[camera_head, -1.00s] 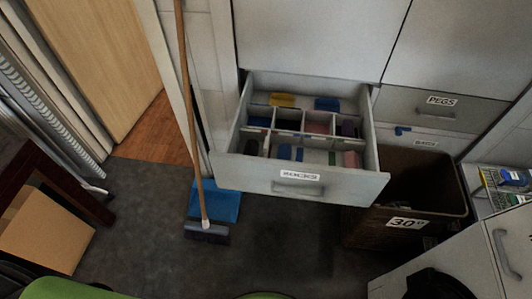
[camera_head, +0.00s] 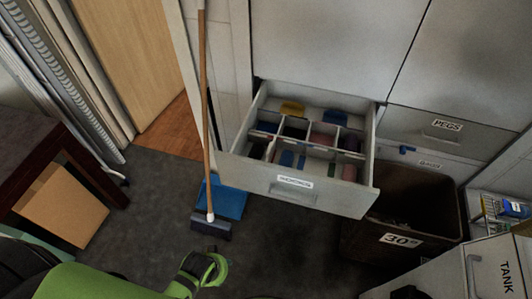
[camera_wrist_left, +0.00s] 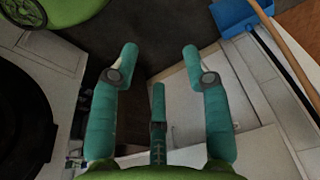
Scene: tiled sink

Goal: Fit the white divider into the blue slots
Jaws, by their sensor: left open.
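White divider walls (camera_head: 310,139) stand in the open drawer (camera_head: 300,193) and split it into several compartments. I cannot tell which wall is the loose divider. A green part of my arm shows at the bottom of the head view, in front of and below the drawer. My right gripper is out of view.
A broom (camera_head: 206,120) leans left of the drawer with a blue dustpan (camera_head: 228,200) at its foot. A dark bin (camera_head: 435,210) stands to the right, close to the drawer. A cardboard box (camera_head: 62,208) is at left. Dark floor (camera_head: 270,250) is clear before the drawer.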

